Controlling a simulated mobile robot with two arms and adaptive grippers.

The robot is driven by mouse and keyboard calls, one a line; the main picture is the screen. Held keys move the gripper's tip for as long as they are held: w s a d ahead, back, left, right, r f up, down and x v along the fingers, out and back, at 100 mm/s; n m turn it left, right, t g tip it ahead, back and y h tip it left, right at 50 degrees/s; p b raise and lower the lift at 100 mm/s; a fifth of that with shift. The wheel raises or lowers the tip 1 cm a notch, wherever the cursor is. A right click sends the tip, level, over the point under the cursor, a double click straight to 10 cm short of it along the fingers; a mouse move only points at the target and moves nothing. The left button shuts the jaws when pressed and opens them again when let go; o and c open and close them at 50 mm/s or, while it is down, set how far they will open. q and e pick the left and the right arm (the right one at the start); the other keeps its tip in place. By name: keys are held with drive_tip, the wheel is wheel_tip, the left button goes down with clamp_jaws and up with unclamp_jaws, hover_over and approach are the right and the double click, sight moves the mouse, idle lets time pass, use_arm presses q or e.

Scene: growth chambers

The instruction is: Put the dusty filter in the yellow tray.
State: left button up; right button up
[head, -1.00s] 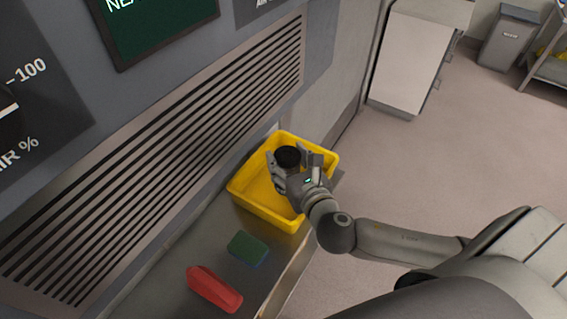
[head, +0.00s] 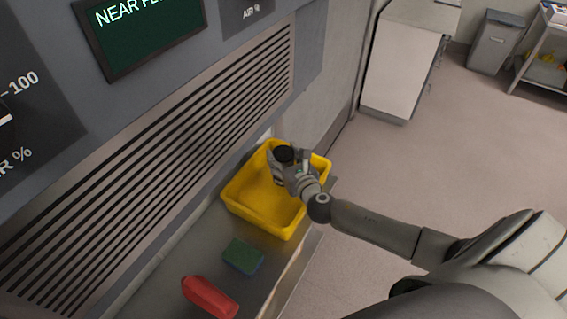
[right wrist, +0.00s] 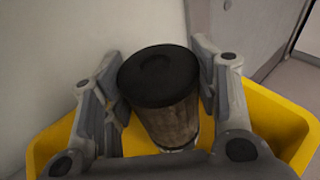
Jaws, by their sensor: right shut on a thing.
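The dusty filter (right wrist: 166,112) is a cylinder with a black cap and a brownish, dirty mesh side. My right gripper (head: 288,163) is shut on it, with fingers on both sides in the right wrist view (right wrist: 165,95). The filter's black cap also shows in the head view (head: 285,154). The yellow tray (head: 235,207) stands on the metal ledge below the vent, and its rim shows in the right wrist view (right wrist: 48,145). The filter is over the tray's far part; I cannot tell whether it touches the tray floor. My left gripper is not in view.
A green and blue sponge (head: 243,257) and a red object (head: 210,297) lie on the metal ledge (head: 195,243) nearer than the tray. The slatted vent panel (head: 150,160) rises beside the ledge. A white cabinet (head: 402,70) and a grey bin (head: 494,43) stand farther off.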

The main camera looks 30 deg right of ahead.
drive_tip(key=shift+f, duration=1.15)
drive_tip(key=shift+f, duration=0.1)
drive_tip(key=shift+f+b, duration=0.15)
drive_tip(key=shift+b, duration=0.15)
drive_tip(key=o, duration=1.1)
drive_tip(key=shift+s, duration=0.1)
drive_tip(key=shift+a+r+p, duration=0.1)
drive_tip(key=shift+r+p, duration=0.15)
drive_tip(key=shift+p, duration=0.05)
drive_tip(key=b+v, duration=0.1)
drive_tip(key=v, duration=1.1)
